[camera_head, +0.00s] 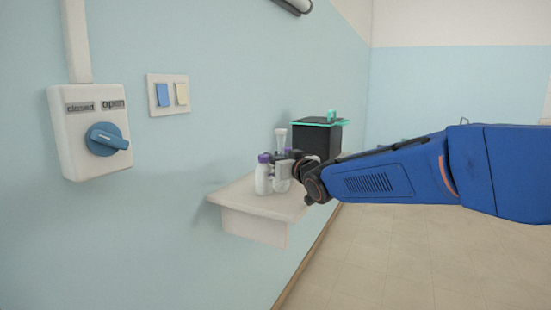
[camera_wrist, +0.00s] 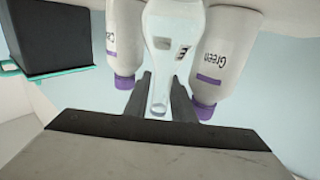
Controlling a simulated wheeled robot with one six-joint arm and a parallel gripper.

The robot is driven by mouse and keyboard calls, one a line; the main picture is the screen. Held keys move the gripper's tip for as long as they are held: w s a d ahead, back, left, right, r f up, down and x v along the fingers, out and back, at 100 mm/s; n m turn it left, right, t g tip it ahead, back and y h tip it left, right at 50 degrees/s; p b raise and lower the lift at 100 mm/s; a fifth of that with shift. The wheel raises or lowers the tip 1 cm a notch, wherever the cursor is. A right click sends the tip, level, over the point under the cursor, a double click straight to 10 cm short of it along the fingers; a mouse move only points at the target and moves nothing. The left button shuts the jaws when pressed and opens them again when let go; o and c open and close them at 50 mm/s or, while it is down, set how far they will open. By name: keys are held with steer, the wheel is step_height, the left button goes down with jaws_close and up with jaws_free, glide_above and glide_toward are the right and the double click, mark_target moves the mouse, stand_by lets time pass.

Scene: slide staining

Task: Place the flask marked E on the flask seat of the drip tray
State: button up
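The flask marked E (camera_wrist: 172,22) is clear and pale with a narrow neck. In the wrist view it appears upside down, between two white bottles. My gripper (camera_wrist: 161,78) has one dark finger on each side of its neck. The fingertips lie close to the glass, and I cannot tell whether they touch it. In the head view, the flask's flared top (camera_head: 281,135) rises behind my gripper (camera_head: 277,170), above the small wall shelf. My gripper hides part of the flask there. I do not see the drip tray or its flask seat in either view.
White purple-capped bottles flank the flask: one marked Green (camera_wrist: 226,50), the other with a partly cut-off label (camera_wrist: 124,35). A black box with a teal rim (camera_head: 322,139) stands farther back. The pale shelf (camera_head: 240,194) has bare room at its front. A blue rotary switch (camera_head: 107,139) is on the wall.

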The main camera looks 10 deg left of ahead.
steer(key=v, duration=1.2)
steer(key=s+d+f+m+g+h, duration=0.15)
steer(key=s+d+f+h, duration=0.3)
steer(key=d, duration=0.65)
steer(key=s+d+f+m+g+h, duration=0.1)
steer(key=s+d+f+m+h, duration=0.35)
steer(key=d, duration=0.75)
steer(key=s+d+f+g, duration=0.2)
steer(key=s+f, duration=0.3)
steer(key=s, duration=0.3)
steer(key=s+d+f+g+h, duration=0.1)
steer(key=s+d+f+g, duration=0.2)
steer(key=s+f, duration=0.3)
steer(key=s+d+f+m+g, duration=0.1)
steer(key=s+d+f, duration=0.4)
steer(key=s, duration=0.7)
steer(key=shift+s+f+g+h, duration=0.2)
steer(key=shift+f+g+h, duration=0.1)
steer(key=shift+f+g, duration=0.3)
steer(key=shift+r, duration=0.1)
